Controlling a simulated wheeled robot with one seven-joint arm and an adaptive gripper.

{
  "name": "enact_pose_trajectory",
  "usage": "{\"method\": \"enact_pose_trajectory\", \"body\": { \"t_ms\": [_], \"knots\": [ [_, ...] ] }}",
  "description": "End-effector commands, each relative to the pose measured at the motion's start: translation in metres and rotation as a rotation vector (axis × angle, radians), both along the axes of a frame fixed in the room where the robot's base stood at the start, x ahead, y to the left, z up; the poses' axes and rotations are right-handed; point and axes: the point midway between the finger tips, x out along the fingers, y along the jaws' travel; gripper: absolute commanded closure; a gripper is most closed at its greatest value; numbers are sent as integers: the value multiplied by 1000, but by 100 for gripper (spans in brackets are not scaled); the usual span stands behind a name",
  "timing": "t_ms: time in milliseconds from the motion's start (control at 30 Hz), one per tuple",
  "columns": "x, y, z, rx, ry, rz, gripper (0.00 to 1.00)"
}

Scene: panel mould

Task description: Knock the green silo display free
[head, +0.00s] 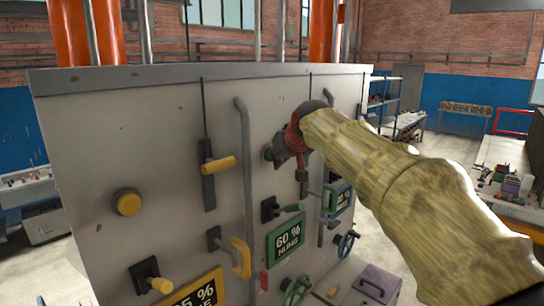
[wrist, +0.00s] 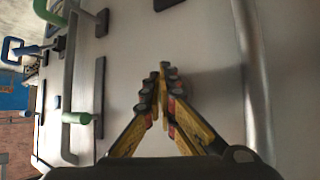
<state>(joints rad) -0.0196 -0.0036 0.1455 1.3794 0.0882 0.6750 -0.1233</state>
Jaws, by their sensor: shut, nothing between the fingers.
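A green-handled lever (head: 288,209) sits just above the display, and a green valve wheel (head: 296,291) below it. A vertical grey pipe (head: 246,180) runs to its left.

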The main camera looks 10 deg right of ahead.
Motion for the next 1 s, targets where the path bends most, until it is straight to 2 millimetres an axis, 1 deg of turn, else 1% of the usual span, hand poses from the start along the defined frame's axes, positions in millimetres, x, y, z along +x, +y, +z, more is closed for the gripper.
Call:
{"method": "enact_pose_trajectory", "body": {
  "t_ms": [1000],
  "knots": [
    [8, 6, 1, -1, -2, 1, 100]
  ]
}}
